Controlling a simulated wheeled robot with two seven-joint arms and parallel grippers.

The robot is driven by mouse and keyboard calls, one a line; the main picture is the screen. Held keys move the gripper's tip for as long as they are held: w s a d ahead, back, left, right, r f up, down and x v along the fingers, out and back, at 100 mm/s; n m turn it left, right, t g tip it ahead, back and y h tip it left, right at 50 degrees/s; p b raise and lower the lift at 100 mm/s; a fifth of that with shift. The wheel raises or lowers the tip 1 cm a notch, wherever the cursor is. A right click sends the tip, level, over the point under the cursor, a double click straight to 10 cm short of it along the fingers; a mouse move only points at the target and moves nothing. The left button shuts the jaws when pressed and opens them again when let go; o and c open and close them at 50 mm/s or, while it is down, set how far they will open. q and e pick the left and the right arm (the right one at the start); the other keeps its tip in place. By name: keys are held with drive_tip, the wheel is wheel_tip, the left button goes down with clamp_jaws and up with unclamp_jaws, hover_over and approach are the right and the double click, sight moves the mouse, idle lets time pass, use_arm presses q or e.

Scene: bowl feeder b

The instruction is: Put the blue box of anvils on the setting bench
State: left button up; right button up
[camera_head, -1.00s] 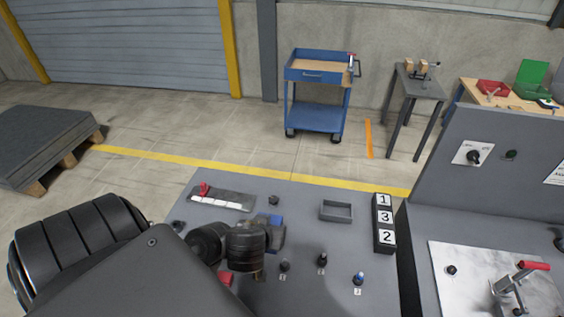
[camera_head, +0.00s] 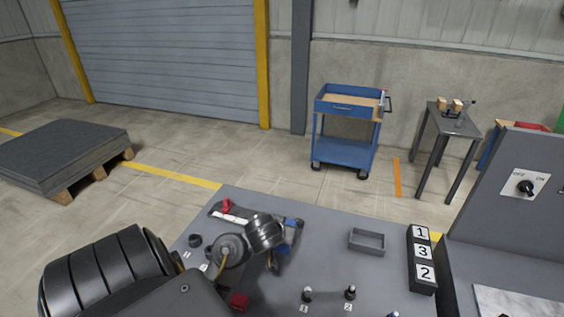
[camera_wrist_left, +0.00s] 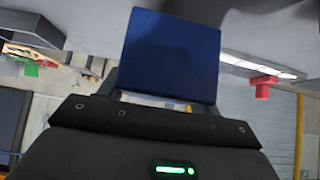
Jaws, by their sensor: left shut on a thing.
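A plain blue box (camera_wrist_left: 170,55) fills the upper middle of the left wrist view, against my left gripper (camera_wrist_left: 165,98), which is shut on it. In the head view my left gripper (camera_head: 284,246) is over the grey bench (camera_head: 335,215), and only small blue parts of the box (camera_head: 291,224) show beside my dark wrist. The box's contents are hidden. I cannot tell from these views whether the box touches the bench top. My right gripper is not in view.
The bench holds a grey open tray (camera_head: 367,242), a number block (camera_head: 422,260), small black knobs (camera_head: 307,295), a red block (camera_head: 239,301) and a red-handled tool (camera_head: 227,206). Behind are a blue cart (camera_head: 345,150), a small grey table (camera_head: 452,122) and a pallet stack (camera_head: 62,155).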

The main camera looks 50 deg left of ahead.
use_arm(q)
drive_tip(key=shift+a, duration=0.1)
drive_tip(key=f+b, duration=0.3)
drive_tip(key=shift+w+a+f, duration=0.1)
drive_tip(key=shift+a+f, duration=0.2)
drive_tip(key=shift+a, duration=0.05)
drive_tip(key=shift+w+f, duration=0.1)
drive_tip(key=shift+f, duration=0.15)
drive_tip(key=shift+r, duration=0.1)
drive_tip(key=shift+d, duration=0.1)
